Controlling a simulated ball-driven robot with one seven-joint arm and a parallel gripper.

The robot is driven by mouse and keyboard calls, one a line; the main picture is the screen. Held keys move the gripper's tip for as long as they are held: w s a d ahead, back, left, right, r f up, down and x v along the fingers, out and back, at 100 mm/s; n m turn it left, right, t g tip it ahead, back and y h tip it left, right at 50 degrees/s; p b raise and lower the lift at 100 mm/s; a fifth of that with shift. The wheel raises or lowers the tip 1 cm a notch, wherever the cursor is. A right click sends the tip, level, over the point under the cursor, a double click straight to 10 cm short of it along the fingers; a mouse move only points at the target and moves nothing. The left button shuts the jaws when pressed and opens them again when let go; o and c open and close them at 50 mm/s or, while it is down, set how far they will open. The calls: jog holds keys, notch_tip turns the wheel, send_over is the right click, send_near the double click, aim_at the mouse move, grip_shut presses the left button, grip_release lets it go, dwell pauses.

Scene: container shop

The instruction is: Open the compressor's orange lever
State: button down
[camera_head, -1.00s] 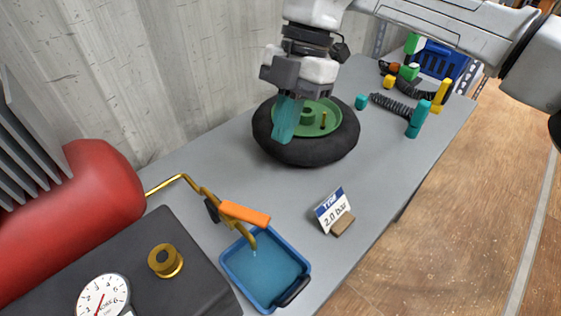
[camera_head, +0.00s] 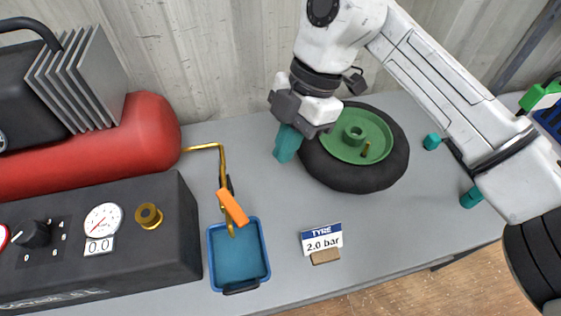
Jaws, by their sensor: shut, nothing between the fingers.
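The compressor has a red tank (camera_head: 150,135) and a black control box (camera_head: 95,240) at the left. A brass pipe (camera_head: 205,147) runs from the tank and turns down over the bench. The orange lever (camera_head: 233,206) sits on this pipe, slanting down to the right, above the blue tray. My gripper (camera_head: 285,150) has teal fingers pointing down. It is shut and empty, behind and to the right of the lever and clear of it, at the left edge of the tyre in the picture.
A black tyre with a green rim (camera_head: 340,175) lies on the bench right of my gripper. A blue tray (camera_head: 266,262) stands below the pipe outlet. A sign reading "TYRE 2.0 bar" (camera_head: 322,240) stands to its right. The gauge (camera_head: 102,222) has a 0.0 readout. A corrugated wall is behind.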

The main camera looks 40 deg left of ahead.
aim_at(232, 207)
jog(key=s+a+f+p, duration=0.1)
jog(key=s+a+f, duration=0.1)
jog(key=s+f, duration=0.5)
jog(key=shift+f+p, duration=0.3)
jog(key=shift+f, duration=0.45)
jog(key=shift+a, duration=0.1)
